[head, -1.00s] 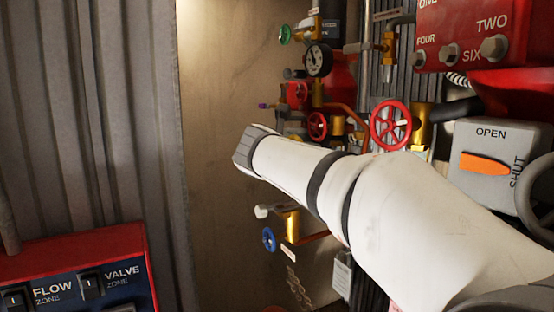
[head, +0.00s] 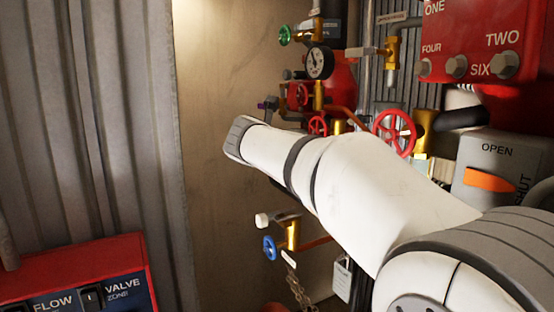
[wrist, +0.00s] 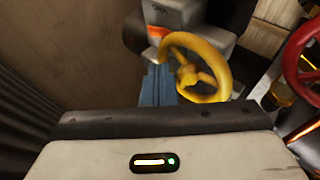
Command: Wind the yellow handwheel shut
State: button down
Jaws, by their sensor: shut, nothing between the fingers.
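The yellow handwheel (wrist: 221,70) shows in the wrist view, just above the middle, with its rim, spokes and hub in sight. My gripper (wrist: 158,72) shows there as blue-grey fingers, closed together with nothing between them. The fingers are at the left side of the wheel's rim and overlap it in the picture; I cannot tell whether they touch it. In the head view neither the yellow handwheel nor my gripper can be seen; my white arm covers part of the pipework.
A red handwheel (wrist: 305,55) is close on the right in the wrist view. The head view shows another red handwheel (head: 394,133), a blue one (head: 269,248), a green one (head: 285,36), a gauge (head: 319,63), an OPEN/SHUT box (head: 492,170) and a red control panel (head: 75,255).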

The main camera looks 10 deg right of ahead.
jog(key=s+d+r+p, duration=0.1)
jog(key=s+r, duration=0.2)
jog(key=s+a+f+b, duration=0.2)
jog(key=s+f, duration=0.1)
jog(key=f, duration=0.1)
jog(key=shift+s+a+b, duration=0.4)
dwell(0.4)
